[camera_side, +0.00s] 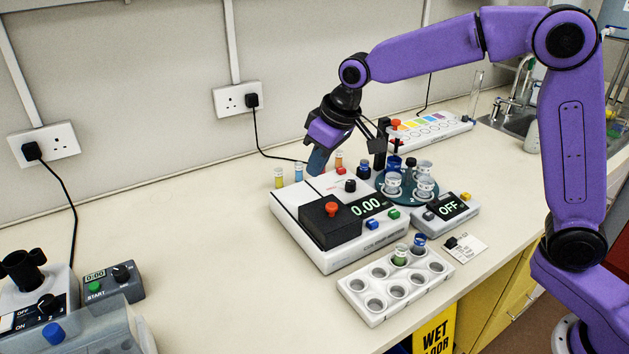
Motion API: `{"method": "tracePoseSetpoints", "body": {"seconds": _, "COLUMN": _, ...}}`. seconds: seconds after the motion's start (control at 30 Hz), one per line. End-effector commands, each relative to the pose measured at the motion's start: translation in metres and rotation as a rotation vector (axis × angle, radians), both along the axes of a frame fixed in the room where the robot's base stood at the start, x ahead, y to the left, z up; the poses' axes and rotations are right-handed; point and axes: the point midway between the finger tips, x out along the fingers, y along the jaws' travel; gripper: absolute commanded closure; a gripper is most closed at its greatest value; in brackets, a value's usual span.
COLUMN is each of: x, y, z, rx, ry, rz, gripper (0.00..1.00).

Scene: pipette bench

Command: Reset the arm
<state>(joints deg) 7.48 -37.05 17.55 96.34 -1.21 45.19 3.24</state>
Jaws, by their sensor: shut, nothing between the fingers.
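My gripper (318,161) hangs at the end of my purple arm, above the rear left part of a white instrument. It is shut and holds nothing. Its tip is close to the small vials behind the instrument; I cannot tell whether it touches anything. The arm is bent, reaching from the right side of the picture over the bench.
The white instrument (345,253) reads 0.00. A white rack (352,303) with vials stands in front. A smaller unit reading OFF (447,225) and a round holder with beakers (424,188) are to the right. The bench's left middle is clear.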

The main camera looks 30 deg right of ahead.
Motion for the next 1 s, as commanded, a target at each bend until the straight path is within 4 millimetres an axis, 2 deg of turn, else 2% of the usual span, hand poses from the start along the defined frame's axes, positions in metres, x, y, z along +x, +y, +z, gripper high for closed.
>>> {"method": "tracePoseSetpoints", "body": {"seconds": 0.1, "x": -0.006, "y": -0.003, "z": 0.02, "rx": 0.002, "ry": -0.004, "rz": 0.0, "gripper": 1.0}}
{"method": "tracePoseSetpoints", "body": {"seconds": 0.23, "x": -0.01, "y": -0.005, "z": 0.032, "rx": 0.002, "ry": -0.004, "rz": 0.0, "gripper": 1.0}}
{"method": "tracePoseSetpoints", "body": {"seconds": 0.57, "x": -0.02, "y": -0.007, "z": 0.038, "rx": -0.002, "ry": 0.004, "rz": 0.014, "gripper": 1.0}}
{"method": "tracePoseSetpoints", "body": {"seconds": 0.67, "x": -0.039, "y": -0.008, "z": 0.034, "rx": -0.012, "ry": 0.021, "rz": 0.048, "gripper": 1.0}}
{"method": "tracePoseSetpoints", "body": {"seconds": 0.77, "x": -0.069, "y": -0.011, "z": 0.029, "rx": -0.028, "ry": 0.044, "rz": 0.101, "gripper": 1.0}}
{"method": "tracePoseSetpoints", "body": {"seconds": 1.0, "x": -0.151, "y": -0.03, "z": 0.01, "rx": -0.076, "ry": 0.107, "rz": 0.246, "gripper": 1.0}}
